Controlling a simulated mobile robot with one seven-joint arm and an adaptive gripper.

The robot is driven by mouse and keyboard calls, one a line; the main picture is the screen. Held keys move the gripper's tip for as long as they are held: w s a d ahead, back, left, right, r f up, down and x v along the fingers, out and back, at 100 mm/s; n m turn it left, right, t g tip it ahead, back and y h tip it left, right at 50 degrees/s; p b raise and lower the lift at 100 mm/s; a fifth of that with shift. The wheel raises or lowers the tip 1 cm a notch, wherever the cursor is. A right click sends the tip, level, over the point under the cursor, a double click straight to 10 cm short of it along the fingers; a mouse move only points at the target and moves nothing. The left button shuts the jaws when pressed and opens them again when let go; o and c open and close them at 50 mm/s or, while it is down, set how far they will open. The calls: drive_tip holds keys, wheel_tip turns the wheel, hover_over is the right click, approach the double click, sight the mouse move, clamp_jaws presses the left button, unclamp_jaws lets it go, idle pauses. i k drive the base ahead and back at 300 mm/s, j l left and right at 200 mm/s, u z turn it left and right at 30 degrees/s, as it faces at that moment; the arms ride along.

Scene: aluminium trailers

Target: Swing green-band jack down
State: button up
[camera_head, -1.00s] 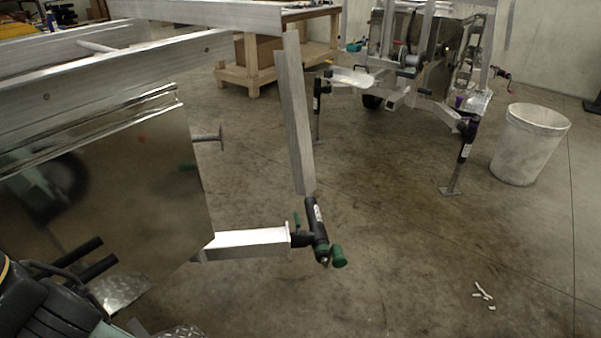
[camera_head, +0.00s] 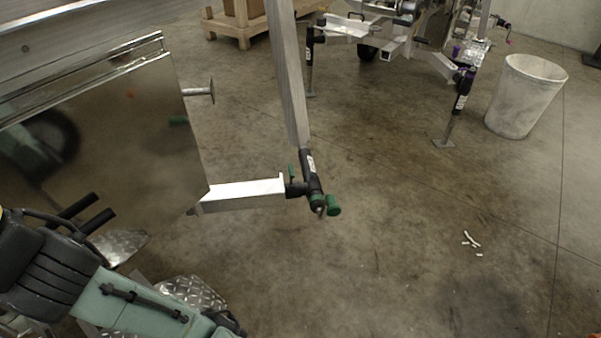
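The green-band jack (camera_head: 312,178) is a black tube with a white label, a green band near its lower end and a green knob (camera_head: 333,205) beside that end. It is joined at its side to the outer end of a silver square tube (camera_head: 240,194) that reaches out from the trailer on the left. The jack leans slightly, its top toward the left, and its lower end hangs clear above the floor. A small green lever shows at the joint. My gripper cannot be made out; only parts of my arm show at the lower left, apart from the jack.
A shiny trailer panel (camera_head: 150,140) fills the left. A silver beam (camera_head: 288,75) rises above the jack. Another trailer with a purple-banded jack (camera_head: 463,90), a white bin (camera_head: 525,95) and a wooden pallet (camera_head: 250,25) stand behind. Floor right of the jack is mostly clear; small white scraps (camera_head: 472,241) lie there.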

sight(311, 187)
drive_tip(key=i+l, duration=0.3)
drive_tip(key=i+l+u, duration=0.1)
drive_tip(key=i+l, duration=0.15)
drive_tip(key=l, duration=0.2)
drive_tip(key=i+l, duration=0.55)
drive_tip(key=l, duration=0.2)
drive_tip(key=i+l+u, duration=0.1)
drive_tip(key=i+l, duration=0.15)
drive_tip(key=l, duration=0.15)
drive_tip(key=i+l, duration=0.25)
drive_tip(key=l, duration=0.15)
drive_tip(key=i+l+u, duration=0.1)
drive_tip(key=i+l, duration=0.15)
drive_tip(key=l, duration=0.15)
drive_tip(key=j, duration=1.4)
